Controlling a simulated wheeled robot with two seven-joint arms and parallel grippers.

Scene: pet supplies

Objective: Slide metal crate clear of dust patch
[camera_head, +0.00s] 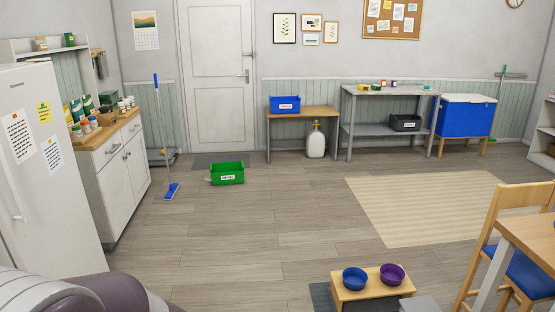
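A green open-topped crate (227,176) stands upright on the wooden floor in front of the door. Its white label seems to read METAL, but the print is small. A small pale patch (208,180) shows on the floor at the crate's left edge. It may be dust, and the crate seems to cover part of it. Neither of my grippers is in view.
A blue broom (172,190) stands left of the crate, near the cabinet (122,185). A grey doormat (220,160) lies behind the crate. A low wooden stand (372,292) with two bowls is in front. Open floor (250,230) lies between.

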